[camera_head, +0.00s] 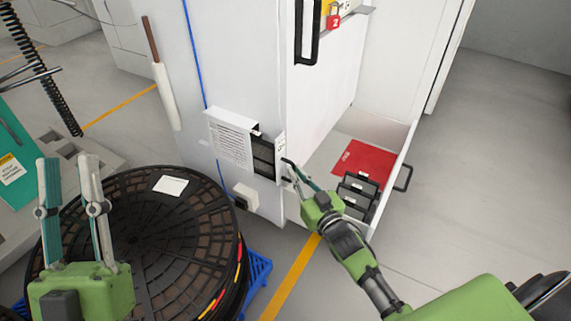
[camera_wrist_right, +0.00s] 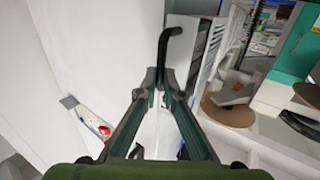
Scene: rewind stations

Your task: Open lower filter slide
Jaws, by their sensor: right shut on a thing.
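The filter slot (camera_head: 264,158) is a dark, slatted panel low on the white cabinet's side, partly covered by a printed sheet. A dark handle (camera_wrist_right: 168,42), bent like a hook, stands between the fingertips of my right gripper in the right wrist view. My right gripper (camera_head: 288,168) is shut on this handle beside the filter slot. The grip partly hides the handle, and I cannot tell how far the slide is out.
An open white drawer (camera_head: 398,165) holds a red folder (camera_head: 362,160) and black trays (camera_head: 358,195) right of the cabinet. A large black reel (camera_head: 150,235) stands on a blue pallet (camera_head: 258,272). A red padlock (camera_head: 333,20) hangs above. Floor at right is clear.

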